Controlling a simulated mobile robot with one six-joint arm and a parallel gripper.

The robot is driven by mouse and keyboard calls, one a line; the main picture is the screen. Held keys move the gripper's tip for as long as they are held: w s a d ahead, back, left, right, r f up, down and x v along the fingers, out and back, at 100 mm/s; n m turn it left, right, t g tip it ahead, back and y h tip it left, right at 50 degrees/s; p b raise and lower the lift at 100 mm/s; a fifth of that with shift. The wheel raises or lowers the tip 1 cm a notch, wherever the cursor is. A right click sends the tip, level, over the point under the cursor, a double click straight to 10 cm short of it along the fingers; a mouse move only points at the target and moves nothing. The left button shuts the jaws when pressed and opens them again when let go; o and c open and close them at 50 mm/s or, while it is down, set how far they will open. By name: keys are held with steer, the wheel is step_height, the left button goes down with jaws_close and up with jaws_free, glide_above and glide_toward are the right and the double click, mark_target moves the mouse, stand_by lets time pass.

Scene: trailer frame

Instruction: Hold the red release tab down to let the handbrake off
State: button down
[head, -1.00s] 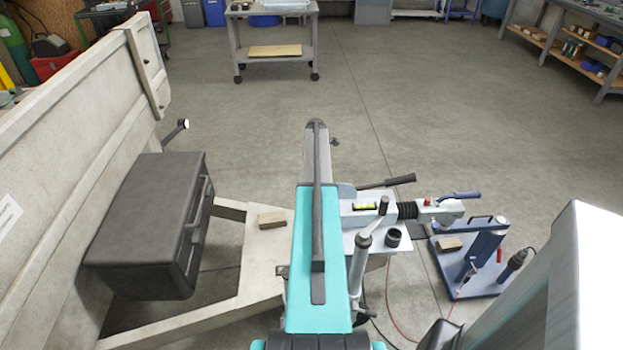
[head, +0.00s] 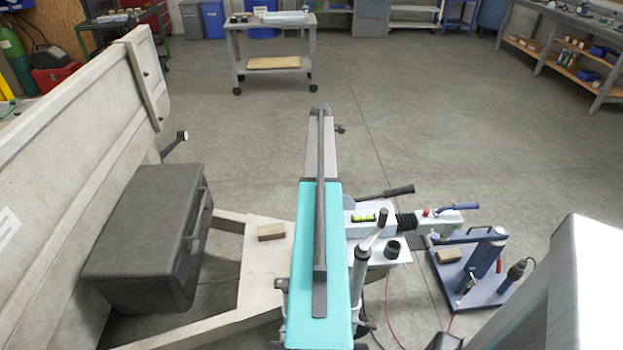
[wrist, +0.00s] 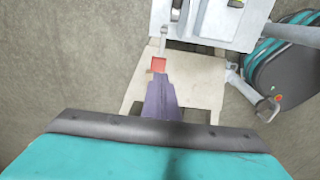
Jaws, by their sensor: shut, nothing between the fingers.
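The red release tab (wrist: 158,65) shows in the wrist view at the near end of a light grey rod. My gripper (wrist: 160,77) is shut and empty. Its dark fingers point at the tab and end just short of it in the picture; I cannot tell whether they touch. In the head view a handbrake lever with a black grip (head: 398,190) points right, beside the coupling. My teal arm hides its base, the tab and my gripper there.
The jockey post (head: 360,270) stands close right of my arm. A wooden block (head: 271,232) lies on the cream frame, beside a dark box (head: 145,240). A blue stand (head: 485,260) is at right.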

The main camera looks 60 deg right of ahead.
steer(key=shift+s+d+r, duration=0.1)
steer(key=shift+s+r, duration=0.05)
steer(key=shift+r, duration=0.55)
steer(key=shift+s+d+r, duration=0.1)
steer(key=shift+s+r, duration=0.05)
steer(key=shift+r, duration=0.5)
steer(key=shift+w, duration=0.1)
